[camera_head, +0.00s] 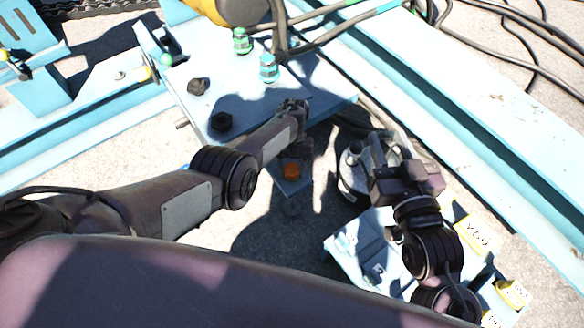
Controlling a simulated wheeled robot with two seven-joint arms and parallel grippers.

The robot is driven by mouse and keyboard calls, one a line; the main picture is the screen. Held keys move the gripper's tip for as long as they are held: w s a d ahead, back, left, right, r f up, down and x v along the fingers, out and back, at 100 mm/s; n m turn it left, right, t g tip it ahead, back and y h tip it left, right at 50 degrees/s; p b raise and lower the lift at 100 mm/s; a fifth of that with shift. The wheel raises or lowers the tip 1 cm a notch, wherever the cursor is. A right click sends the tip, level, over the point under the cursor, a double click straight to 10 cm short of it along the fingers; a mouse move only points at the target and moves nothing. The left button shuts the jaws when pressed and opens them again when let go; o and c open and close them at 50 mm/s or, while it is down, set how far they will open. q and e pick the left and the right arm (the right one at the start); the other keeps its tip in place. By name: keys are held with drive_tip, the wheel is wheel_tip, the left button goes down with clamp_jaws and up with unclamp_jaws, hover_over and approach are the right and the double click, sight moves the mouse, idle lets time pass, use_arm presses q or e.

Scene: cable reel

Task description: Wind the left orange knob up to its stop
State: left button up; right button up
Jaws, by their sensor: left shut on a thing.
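One orange knob (291,171) shows in the head view, in shadow on a small blue plate just below the end of my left arm. My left gripper (297,146) is over this spot and shut on an orange knob. The arm and dark shadow hide most of its fingers, so the exact grip is unclear. I cannot make out a second orange knob. My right gripper (376,158) is to the right, beside a round grey metal part (353,172). Its fingertips are not clear enough to tell whether it is open.
Long blue beams (450,95) run along the right. Black cables (500,45) lie at upper right.

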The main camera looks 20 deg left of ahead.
use_arm(q)
drive_tip(key=o, duration=1)
drive_tip(key=shift+c, duration=0.2)
